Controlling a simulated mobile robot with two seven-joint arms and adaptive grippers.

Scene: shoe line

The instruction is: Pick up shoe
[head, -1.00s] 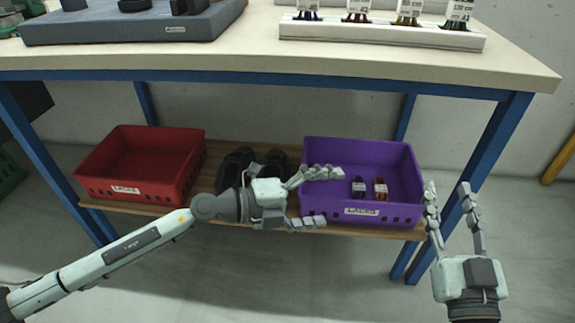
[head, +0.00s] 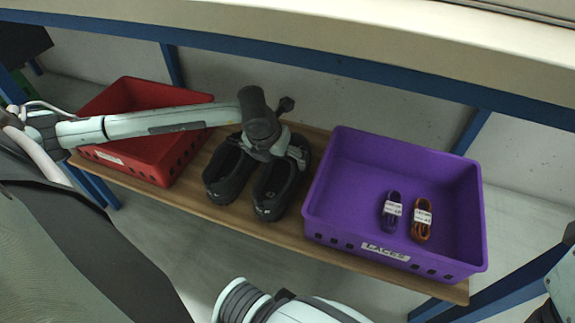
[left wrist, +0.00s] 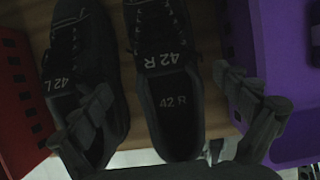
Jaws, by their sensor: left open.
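A pair of black lace-up shoes stands side by side on the wooden shelf: the left shoe (head: 228,175) and the right shoe (head: 278,188). In the left wrist view the left shoe (left wrist: 88,60) is marked 42 L and the right shoe (left wrist: 172,90) is marked 42 R. My left gripper (head: 280,150) is above the shoes, pointing down at them. In the left wrist view my left gripper (left wrist: 168,112) is open, its fingers spread either side of the right shoe, one overlapping the left shoe. Whether they touch the shoes is unclear. Only a piece of my right gripper (head: 563,275) shows at the right edge.
A red crate (head: 150,160) stands left of the shoes. A purple crate (head: 400,165) labelled LACES stands close on the right, holding two lace bundles. The table edge (head: 380,30) overhangs the wooden shelf (head: 215,208).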

